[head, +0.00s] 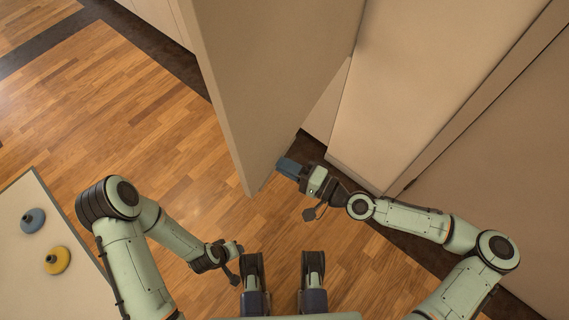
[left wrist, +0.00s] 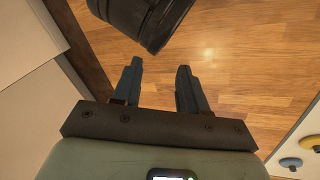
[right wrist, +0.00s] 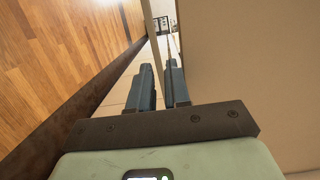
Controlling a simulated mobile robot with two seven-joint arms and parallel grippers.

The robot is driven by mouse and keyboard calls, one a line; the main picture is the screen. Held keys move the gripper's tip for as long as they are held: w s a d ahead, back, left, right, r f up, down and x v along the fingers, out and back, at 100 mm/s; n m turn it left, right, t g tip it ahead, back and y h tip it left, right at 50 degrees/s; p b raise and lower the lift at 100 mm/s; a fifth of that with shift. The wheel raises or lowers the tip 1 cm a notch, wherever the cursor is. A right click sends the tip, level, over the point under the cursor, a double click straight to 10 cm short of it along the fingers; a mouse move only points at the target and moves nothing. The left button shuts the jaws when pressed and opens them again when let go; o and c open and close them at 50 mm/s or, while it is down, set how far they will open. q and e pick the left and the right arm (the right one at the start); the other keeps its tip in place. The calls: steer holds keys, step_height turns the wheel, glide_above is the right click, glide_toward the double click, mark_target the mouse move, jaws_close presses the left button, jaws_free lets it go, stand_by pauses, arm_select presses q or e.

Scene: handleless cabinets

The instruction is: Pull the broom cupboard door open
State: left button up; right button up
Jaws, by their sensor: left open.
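The broom cupboard door (head: 270,70) is a tall, plain beige panel, standing ajar and swung out over the floor. My right gripper (head: 288,168) is beside the lower part of the door, on its cupboard side. In the right wrist view its two fingers (right wrist: 160,85) are a narrow gap apart, with a beige panel (right wrist: 250,60) close on the right. I cannot tell whether they touch the door. My left gripper (head: 238,262) is low in front of my body, away from the door. In the left wrist view its fingers (left wrist: 160,85) are apart and empty.
Beige cabinet fronts (head: 400,80) without handles stand to the right of the door, above a dark plinth. A pale table (head: 25,270) with a blue and a yellow round object (head: 57,260) is at lower left. Wooden floor (head: 110,110) left of the door is clear.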

arm_select(q)
steer(key=shift+s+d+r+g+p, duration=0.15)
steer(key=shift+s+d+r+p, duration=0.15)
steer(key=shift+s, duration=0.2)
steer(key=shift+s+d+r+g+p, duration=0.15)
steer(key=shift+s+r+p, duration=0.1)
steer(key=shift+s+r, duration=0.15)
arm_select(e)
steer(key=v, duration=1.3)
steer(key=shift+d, duration=0.15)
